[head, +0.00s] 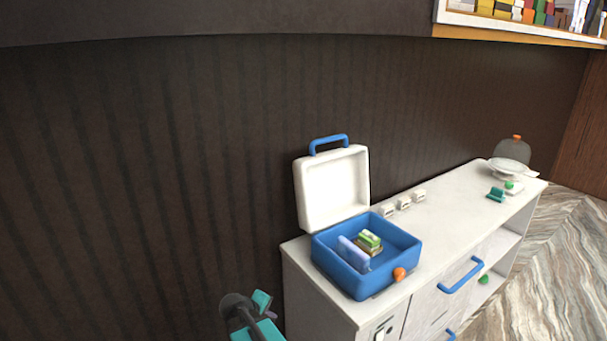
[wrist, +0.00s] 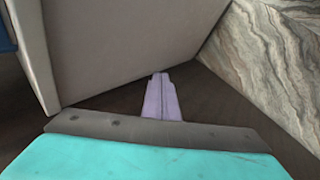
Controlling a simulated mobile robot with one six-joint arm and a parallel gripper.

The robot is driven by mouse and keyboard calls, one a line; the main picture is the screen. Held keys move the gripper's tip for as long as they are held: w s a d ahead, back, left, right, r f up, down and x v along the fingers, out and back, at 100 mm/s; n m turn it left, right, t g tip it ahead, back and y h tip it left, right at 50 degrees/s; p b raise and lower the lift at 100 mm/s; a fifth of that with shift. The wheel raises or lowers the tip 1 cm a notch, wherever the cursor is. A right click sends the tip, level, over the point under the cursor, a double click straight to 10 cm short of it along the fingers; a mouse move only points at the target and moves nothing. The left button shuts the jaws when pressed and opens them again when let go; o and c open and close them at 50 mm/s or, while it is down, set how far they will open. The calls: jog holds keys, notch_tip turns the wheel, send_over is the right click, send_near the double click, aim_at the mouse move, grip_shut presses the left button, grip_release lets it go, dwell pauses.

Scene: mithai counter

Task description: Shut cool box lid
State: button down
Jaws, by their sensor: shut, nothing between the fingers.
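The cool box (head: 372,284) stands on the white counter with a blue body and an orange knob on its front. Its white lid (head: 333,188) stands open, upright at the back, with a blue handle (head: 328,143) on top. Inside lie a pale blue block (head: 353,254) and a green and yellow item (head: 370,240). My gripper (wrist: 160,76) shows lilac fingers closed together and empty in the wrist view. My teal and dark arm shows at the bottom of the head view, left of and below the box, apart from it. The fingertips are not clear there.
The white counter (head: 440,221) runs to the right, with small white items (head: 404,203), a teal item (head: 496,194) and a scale-like dish (head: 509,168). Blue drawer handles (head: 461,274) stick out in front. A dark ribbed wall (head: 140,180) stands behind. A pale panel (wrist: 120,45) is close in the wrist view.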

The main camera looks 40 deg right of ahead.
jog(key=w+d+r+t+h, duration=0.1)
jog(key=w+d+r, duration=0.2)
jog(key=r, duration=0.3)
jog(key=w+d+r+t+h, duration=0.1)
jog(key=w+d+r, duration=0.2)
jog(key=r, duration=0.2)
jog(key=n+t+h, duration=0.3)
jog(key=t+h, duration=0.2)
jog(key=h, duration=0.2)
send_near(304, 158)
notch_tip(304, 158, up, 4)
jog(key=shift+w+r+p, duration=0.15)
jog(key=shift+w+p, duration=0.05)
jog(key=shift+p, duration=0.25)
jog(key=shift+w+d, duration=0.1)
jog(key=shift+d, duration=0.05)
jog(key=shift+f+p+x, duration=0.15)
jog(key=shift+p+x, duration=0.8)
jog(key=shift+x, duration=1.45)
jog(key=shift+f+p+x, duration=0.15)
jog(key=shift+p+x, duration=0.8)
jog(key=shift+x, duration=1.45)
jog(key=shift+s+m+b, duration=0.3)
jog(key=shift+b, duration=0.2)
